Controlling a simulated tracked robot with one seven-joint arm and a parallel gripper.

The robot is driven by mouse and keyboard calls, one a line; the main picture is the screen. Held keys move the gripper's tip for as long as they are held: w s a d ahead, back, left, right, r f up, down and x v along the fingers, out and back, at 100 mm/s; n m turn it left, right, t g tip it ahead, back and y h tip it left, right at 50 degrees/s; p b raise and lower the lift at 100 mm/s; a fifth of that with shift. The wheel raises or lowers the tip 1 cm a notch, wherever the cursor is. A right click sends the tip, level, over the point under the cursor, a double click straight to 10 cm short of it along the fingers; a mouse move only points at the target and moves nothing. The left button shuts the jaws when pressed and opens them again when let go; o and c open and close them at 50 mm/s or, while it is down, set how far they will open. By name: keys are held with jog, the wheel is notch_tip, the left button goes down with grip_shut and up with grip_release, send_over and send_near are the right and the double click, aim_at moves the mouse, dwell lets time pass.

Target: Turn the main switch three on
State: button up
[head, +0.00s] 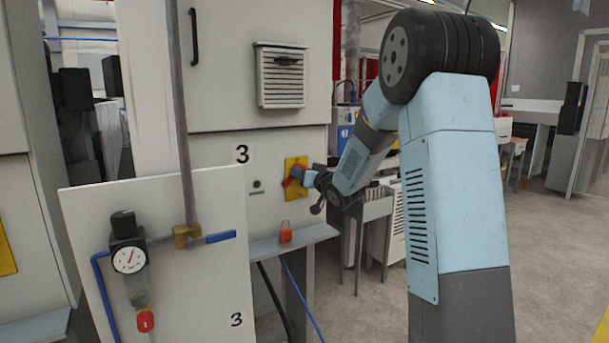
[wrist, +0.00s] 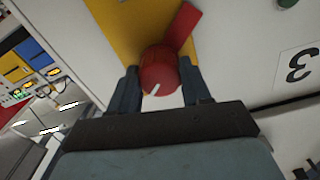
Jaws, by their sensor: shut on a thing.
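Main switch three is a red rotary knob (wrist: 160,72) on a yellow plate (wrist: 120,22), fixed to the light cabinet front. A red flag-like part (wrist: 184,22) sticks out beside the knob, and a white mark shows on its face. In the head view the yellow plate (head: 295,165) is right of the label "3" (head: 242,154), and the knob is partly hidden by my gripper. My gripper (wrist: 163,85) is shut on the knob, with one finger on each side of it. It also shows in the head view (head: 298,175).
Below the switch a shelf (head: 290,243) carries an orange padlock (head: 286,232). A panel (head: 190,280) with a gauge (head: 129,259) and a blue-handled valve (head: 220,237) stands at the front left. Open floor (head: 545,250) lies at the right.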

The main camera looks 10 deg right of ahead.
jog(key=shift+d+m, duration=0.2)
jog(key=shift+m, duration=4.1)
jog(key=o, duration=1.1)
jog(key=shift+c, duration=0.2)
jog(key=v, duration=1.3)
jog(key=shift+s, duration=0.3)
jog(key=shift+d, duration=0.1)
